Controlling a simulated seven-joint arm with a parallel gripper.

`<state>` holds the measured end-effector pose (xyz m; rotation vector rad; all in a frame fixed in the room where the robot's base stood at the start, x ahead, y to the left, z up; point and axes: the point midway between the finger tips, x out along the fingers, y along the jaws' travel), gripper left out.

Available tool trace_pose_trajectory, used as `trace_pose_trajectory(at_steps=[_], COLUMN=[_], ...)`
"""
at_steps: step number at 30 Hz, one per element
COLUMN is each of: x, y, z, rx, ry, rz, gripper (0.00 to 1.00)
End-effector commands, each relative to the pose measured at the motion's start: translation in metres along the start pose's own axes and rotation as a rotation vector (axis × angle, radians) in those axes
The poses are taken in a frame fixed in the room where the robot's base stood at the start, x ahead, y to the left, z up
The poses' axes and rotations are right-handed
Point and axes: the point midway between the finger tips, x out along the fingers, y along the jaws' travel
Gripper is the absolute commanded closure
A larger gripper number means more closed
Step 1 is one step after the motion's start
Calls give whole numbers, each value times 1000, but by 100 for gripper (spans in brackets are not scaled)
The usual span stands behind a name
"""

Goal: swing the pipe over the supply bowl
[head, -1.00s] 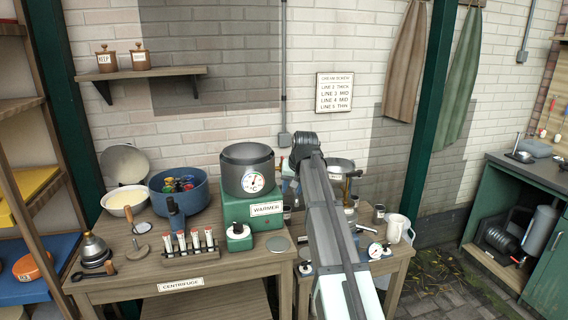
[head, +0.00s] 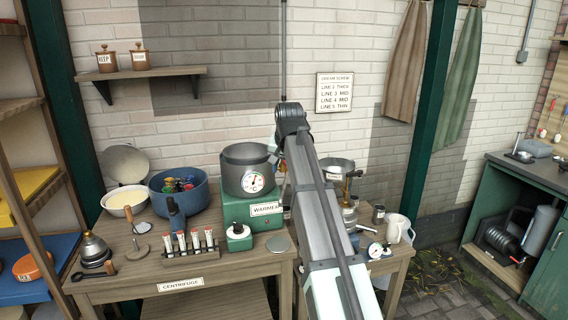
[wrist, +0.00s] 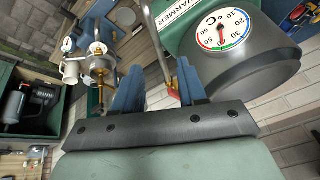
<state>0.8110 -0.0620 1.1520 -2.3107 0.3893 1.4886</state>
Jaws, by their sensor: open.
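The supply bowl (head: 338,167) is a metal bowl on top of the separator on the right-hand table. My arm passes in front of its left side. A thin grey pipe (wrist: 154,40) with a red piece at its end shows in the wrist view, beside the warmer (wrist: 181,25). My gripper (wrist: 160,84) is open, with its two blue fingers apart. The pipe's red end appears between the fingers, but I cannot tell how deep it sits there. In the head view my arm hides the fingers and most of the pipe.
The warmer's pot (head: 246,170) with a round dial stands left of my arm. A blue pot (head: 180,193), a tube rack (head: 190,250) and a white bowl (head: 125,199) stand on the left table. A white jug (head: 398,230) stands at the right table's edge.

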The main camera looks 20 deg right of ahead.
Motion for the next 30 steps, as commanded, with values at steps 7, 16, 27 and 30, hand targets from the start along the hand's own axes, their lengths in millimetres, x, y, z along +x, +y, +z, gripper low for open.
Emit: trace_pose_trajectory(at_steps=[7, 16, 27, 30], x=[-18, -20, -36, -28], y=[0, 0, 10, 10], z=[0, 0, -4, -4], rx=[0, -1, -41, -41], ry=[1, 0, -6, -7], rz=[0, 0, -17, -17], gripper=[59, 59, 59, 59])
